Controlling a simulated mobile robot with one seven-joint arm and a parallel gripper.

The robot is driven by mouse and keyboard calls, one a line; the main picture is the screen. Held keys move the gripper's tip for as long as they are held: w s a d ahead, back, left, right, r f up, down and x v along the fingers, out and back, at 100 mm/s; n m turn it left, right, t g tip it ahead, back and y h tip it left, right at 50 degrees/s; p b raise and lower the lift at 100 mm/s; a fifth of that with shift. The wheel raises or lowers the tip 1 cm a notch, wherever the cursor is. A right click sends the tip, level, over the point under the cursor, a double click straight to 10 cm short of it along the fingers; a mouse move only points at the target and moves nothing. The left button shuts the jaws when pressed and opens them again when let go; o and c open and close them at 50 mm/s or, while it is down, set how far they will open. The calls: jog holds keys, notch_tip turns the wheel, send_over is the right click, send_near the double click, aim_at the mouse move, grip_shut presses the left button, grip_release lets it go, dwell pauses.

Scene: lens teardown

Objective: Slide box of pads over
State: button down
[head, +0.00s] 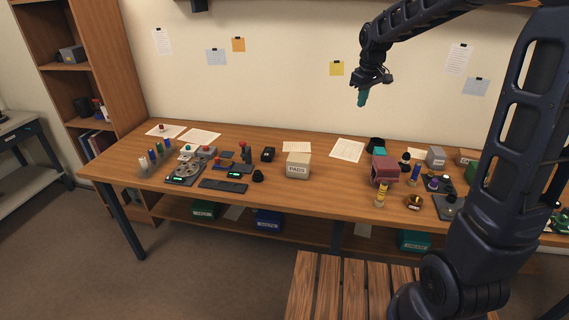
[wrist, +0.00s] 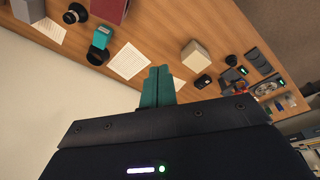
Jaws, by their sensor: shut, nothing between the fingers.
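The box of pads (head: 298,166) is a small beige box with a "PADS" label on its front. It stands upright near the middle of the wooden table (head: 330,189). In the wrist view the box (wrist: 196,56) shows beyond my fingertips, with no label visible. My gripper (head: 363,98) is raised high above the table, to the right of the box and well apart from it. Its teal fingers, also seen in the wrist view (wrist: 157,85), are together with nothing between them.
A black round part (head: 258,176) and a black device (head: 268,154) stand left of the box. A paper sheet (head: 297,147) lies behind it, another (head: 347,150) to its right. A dark red block (head: 385,168) stands farther right. Table between box and red block is mostly clear.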

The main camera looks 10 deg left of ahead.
jog(key=w+a+f+n, duration=0.2)
jog(key=w+a+f, duration=0.15)
jog(key=a, duration=0.25)
jog(key=w+a+f+n+g, duration=0.1)
jog(key=w+a+f, duration=0.1)
jog(key=a+f, duration=0.3)
jog(key=w+a+f+n, duration=0.2)
jog(key=w+a+f, duration=0.1)
jog(key=a, duration=0.4)
jog(key=a+f+n+g, duration=0.1)
jog(key=a+f+n, duration=0.2)
jog(key=a+f, duration=1.2)
jog(key=shift+h, duration=0.3)
jog(key=f, duration=0.9)
jog(key=shift+w+d+f, duration=0.25)
jog(key=shift+d+f, duration=0.05)
jog(key=shift+d, duration=0.1)
jog(key=shift+d+r, duration=0.15)
jog(key=shift+d, duration=1.7)
jog(key=d, duration=2)
jog(key=shift+d, duration=0.2)
